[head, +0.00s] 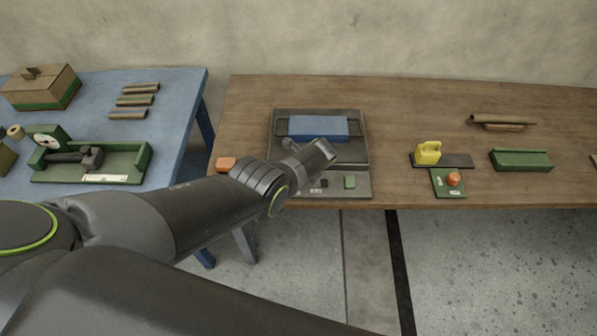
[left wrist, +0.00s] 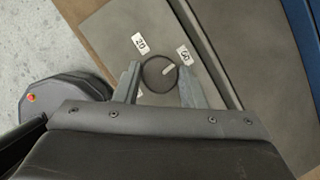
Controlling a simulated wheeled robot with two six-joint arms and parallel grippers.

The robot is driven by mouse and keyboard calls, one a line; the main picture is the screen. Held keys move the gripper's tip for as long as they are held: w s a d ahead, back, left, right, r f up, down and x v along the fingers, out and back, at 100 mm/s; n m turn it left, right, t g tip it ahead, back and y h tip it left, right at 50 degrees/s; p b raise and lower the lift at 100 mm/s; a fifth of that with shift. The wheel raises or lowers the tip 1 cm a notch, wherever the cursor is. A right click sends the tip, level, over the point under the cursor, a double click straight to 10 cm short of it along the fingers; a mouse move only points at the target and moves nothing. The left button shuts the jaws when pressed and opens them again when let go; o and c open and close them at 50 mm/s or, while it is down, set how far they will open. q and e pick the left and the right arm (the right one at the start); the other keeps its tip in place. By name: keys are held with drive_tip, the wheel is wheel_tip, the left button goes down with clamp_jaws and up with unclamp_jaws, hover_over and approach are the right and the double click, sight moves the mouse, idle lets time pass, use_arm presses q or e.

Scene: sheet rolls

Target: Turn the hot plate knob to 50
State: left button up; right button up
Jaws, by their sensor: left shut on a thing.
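The hot plate (head: 359,163) is a flat grey unit on the wooden table, with a blue block on its upper part. Its dark round knob (left wrist: 154,84) shows in the left wrist view, with a pale pointer mark directed to the upper right, towards a white label (left wrist: 184,55) whose rotated number is hard to read. Another label (left wrist: 139,43) seems to read 20. A third label is mostly hidden by a finger. My left gripper (left wrist: 161,88) is shut on the knob, one finger on each side. In the head view my left wrist hides the knob. My right gripper is not in view.
An orange block (head: 226,163) lies left of the hot plate. A black button (head: 325,183) and a green button (head: 350,183) are on its front strip. To the right are a yellow object (head: 428,152) and a green box (head: 521,160). A blue table (head: 185,92) stands left.

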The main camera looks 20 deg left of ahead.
use_arm(q)
drive_tip(key=shift+m+t+p, duration=0.3)
drive_tip(key=shift+m+p, duration=0.15)
drive_tip(key=shift+m, duration=0.35)
drive_tip(key=o, duration=1)
